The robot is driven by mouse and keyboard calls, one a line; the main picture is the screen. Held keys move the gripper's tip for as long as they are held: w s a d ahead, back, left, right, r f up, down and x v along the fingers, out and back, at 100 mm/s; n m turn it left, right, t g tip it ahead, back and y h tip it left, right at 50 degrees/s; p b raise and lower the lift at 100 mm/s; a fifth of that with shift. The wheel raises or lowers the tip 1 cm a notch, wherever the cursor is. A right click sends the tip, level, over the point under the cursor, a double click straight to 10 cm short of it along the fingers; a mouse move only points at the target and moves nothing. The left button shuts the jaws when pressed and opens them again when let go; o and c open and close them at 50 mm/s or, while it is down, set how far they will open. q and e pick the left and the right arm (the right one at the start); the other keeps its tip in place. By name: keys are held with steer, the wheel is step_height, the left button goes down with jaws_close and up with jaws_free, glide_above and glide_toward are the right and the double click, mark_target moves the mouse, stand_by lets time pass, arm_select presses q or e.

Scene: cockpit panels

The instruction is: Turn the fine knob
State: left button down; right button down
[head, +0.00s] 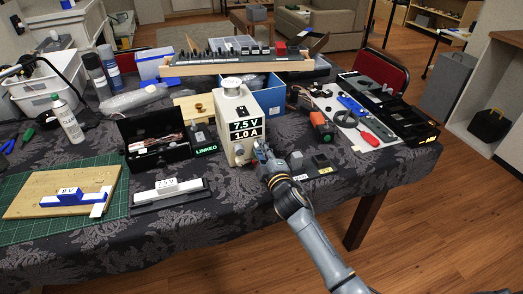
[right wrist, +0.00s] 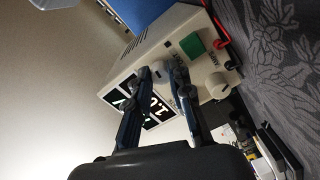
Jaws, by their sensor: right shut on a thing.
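The cream power supply (head: 238,112) stands on the table and its display reads 7.5 V and 1.0 A. My right gripper (head: 261,150) is at the lower right of its front panel. In the right wrist view, my right gripper (right wrist: 160,72) has its two fingers on either side of a small pale knob (right wrist: 158,68), which I take to be the fine knob, and is shut on it. The fingers partly cover the knob and its label. Another round knob (right wrist: 217,85) and a green square (right wrist: 192,45) are on the same panel, clear of the fingers. My left gripper is not in view.
A black open case (head: 155,147) with a LINKED sign stands left of the supply. A 7.5 V sign on a dark bar (head: 170,195) lies in front. A grey tool mat (head: 365,125) and a small dark device (head: 318,165) are to the right.

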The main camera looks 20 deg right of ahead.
steer(key=shift+f, duration=0.1)
steer(key=c, duration=1.2)
jaws_free()
steer(key=shift+s, duration=0.15)
steer(key=s, duration=1.1)
steer(key=shift+s+d+r, duration=0.25)
steer(key=shift+s, duration=0.15)
